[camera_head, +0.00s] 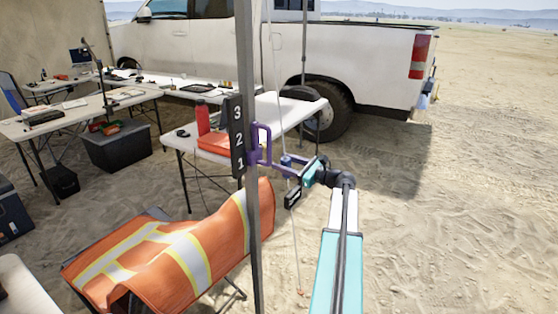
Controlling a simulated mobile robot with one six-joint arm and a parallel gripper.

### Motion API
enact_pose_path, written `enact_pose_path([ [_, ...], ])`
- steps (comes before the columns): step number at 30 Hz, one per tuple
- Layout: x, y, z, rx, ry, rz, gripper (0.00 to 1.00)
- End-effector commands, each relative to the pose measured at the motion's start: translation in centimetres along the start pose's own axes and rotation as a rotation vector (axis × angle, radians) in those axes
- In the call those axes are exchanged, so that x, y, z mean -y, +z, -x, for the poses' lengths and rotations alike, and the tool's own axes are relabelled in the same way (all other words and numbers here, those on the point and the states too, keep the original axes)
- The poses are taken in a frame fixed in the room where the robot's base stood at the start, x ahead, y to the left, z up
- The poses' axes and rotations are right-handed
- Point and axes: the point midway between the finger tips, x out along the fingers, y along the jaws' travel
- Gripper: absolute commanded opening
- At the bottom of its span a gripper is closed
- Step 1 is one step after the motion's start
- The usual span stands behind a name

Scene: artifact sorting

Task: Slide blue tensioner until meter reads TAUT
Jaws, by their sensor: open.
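The blue tensioner (286,160) is a small blue piece on the thin pale guy line (295,240), just right of the pole. My gripper (290,167) is at the end of my teal and white arm, close beside the tensioner. It is open; its fingers are small and overlap the purple parts, so I cannot tell whether they touch the tensioner. A small black box (293,198), possibly the meter, hangs just below; its reading is too small to make out. A black plate (237,136) marked 3, 2, 1 is on the pole, with a purple bracket (263,135) beside it.
The grey pole (251,220) stands left of my gripper. An orange reflective vest (180,250) covers a chair at lower left. A white table (285,115) with a red bottle (203,120) and a white pickup (350,60) are behind. Sand at right is open.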

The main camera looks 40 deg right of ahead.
Motion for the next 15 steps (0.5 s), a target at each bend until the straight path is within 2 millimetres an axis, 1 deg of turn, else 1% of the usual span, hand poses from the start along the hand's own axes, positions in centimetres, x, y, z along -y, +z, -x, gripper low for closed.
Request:
enact_pose_path([
  [1, 0.1, 0.1, -0.8, 0.0, 0.002, 0.0, 0.45],
  [6, 0.1, 0.0, -2.2, 0.0, 0.0, -0.001, 0.45],
  [9, 0.0, 0.0, -2.7, 0.0, 0.0, -0.001, 0.45],
  [15, 0.0, -0.1, -2.8, 0.0, -0.001, -0.001, 0.45],
])
